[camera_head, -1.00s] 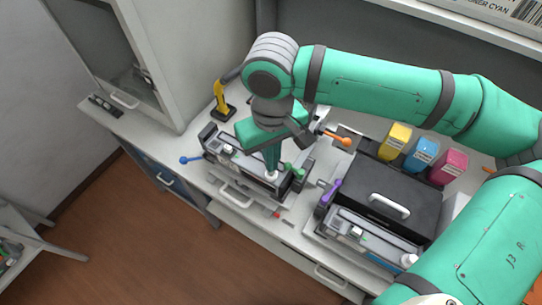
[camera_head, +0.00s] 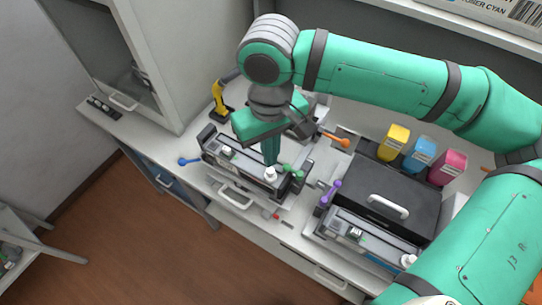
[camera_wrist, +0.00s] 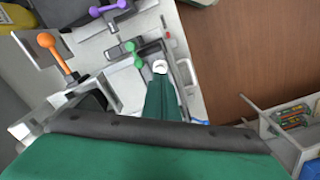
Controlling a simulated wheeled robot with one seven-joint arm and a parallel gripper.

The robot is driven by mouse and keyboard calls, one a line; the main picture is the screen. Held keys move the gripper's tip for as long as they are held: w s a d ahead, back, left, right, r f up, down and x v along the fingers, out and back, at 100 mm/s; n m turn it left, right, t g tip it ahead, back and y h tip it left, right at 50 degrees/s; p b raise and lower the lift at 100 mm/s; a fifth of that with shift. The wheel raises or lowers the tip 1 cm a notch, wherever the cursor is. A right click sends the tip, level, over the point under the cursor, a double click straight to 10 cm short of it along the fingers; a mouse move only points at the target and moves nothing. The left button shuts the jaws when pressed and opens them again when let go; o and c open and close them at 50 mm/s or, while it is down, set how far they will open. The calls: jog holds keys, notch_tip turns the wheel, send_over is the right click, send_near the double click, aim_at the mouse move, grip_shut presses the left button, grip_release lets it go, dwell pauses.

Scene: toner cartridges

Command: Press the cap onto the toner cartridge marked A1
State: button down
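A long grey and black toner cartridge (camera_head: 240,165) lies in a holder on the left part of the worktop. A white cap (camera_head: 270,174) stands at its right end; it also shows in the wrist view (camera_wrist: 160,67). My gripper (camera_head: 271,161) points down with its fingers together, its tips at or just behind this cap. The fingers look shut and empty; whether they touch the cap is unclear. A second cartridge (camera_head: 370,238) lies in a holder on the right, with a white cap (camera_head: 408,260) at its right end. I cannot read an A1 mark on either.
Green (camera_head: 292,172), purple (camera_head: 331,192), orange (camera_head: 336,138) and blue (camera_head: 188,161) knobbed levers stand around the holders. A black box with a handle (camera_head: 385,200) and yellow, blue and magenta toner boxes (camera_head: 448,167) stand at the right. A cabinet rises at the left.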

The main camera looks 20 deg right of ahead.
jog(key=shift+r, duration=2)
